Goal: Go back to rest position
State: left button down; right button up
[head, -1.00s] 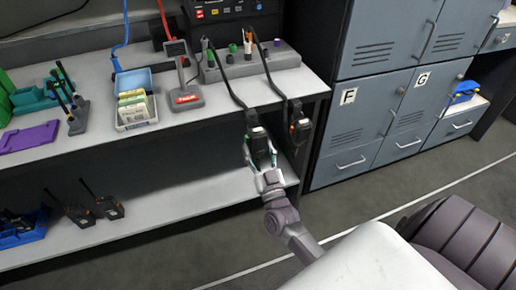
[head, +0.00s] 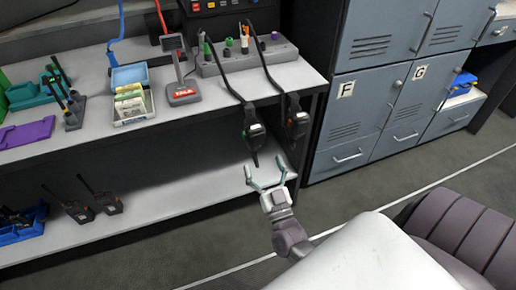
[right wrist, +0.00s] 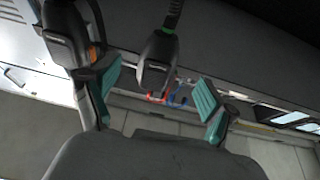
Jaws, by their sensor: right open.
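My right gripper (head: 265,176) is open and empty, with its two teal-tipped fingers spread. It is just below a black handset with a green mark (head: 254,130), which hangs from a cord off the shelf edge. A second handset with an orange mark (head: 297,120) hangs to its right. In the right wrist view, the green-marked handset (right wrist: 157,62) shows beyond and between the open fingers (right wrist: 160,90), apart from them. The orange-marked handset (right wrist: 68,35) is at the upper left, partly behind the left finger. My left gripper is not in view.
Several radios (head: 105,200) stand on the lower shelf. Grey lockers (head: 355,110) are at the right. The floor between is clear.

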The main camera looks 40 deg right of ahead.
jog(key=v, duration=0.5)
jog(key=s+a+f+n+g+y, duration=0.15)
jog(key=a+f+g+y, duration=0.3)
jog(key=f, duration=0.45)
jog(key=s+a+f+n+g+y, duration=0.1)
jog(key=a+f+n+g+y, duration=0.2)
jog(key=a+f+g, duration=0.5)
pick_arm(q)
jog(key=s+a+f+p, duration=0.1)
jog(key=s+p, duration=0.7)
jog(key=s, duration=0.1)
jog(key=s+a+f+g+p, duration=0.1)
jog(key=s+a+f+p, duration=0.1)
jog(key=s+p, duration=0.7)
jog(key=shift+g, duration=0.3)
pick_arm(e)
jog(key=s+d+f+g, duration=0.2)
jog(key=s+f, duration=0.2)
jog(key=s, duration=0.6)
jog(key=s+d+f+g+h, duration=0.1)
jog(key=s+d+f+g, duration=0.1)
jog(key=s, duration=0.8)
jog(key=s+d+f+n+g, duration=0.1)
jog(key=s+d+f+g, duration=0.1)
jog(key=s+f+g, duration=0.2)
jog(key=s+f, duration=0.3)
jog(key=s, duration=0.4)
jog(key=shift+d+h, duration=0.2)
jog(key=shift+h, duration=0.15)
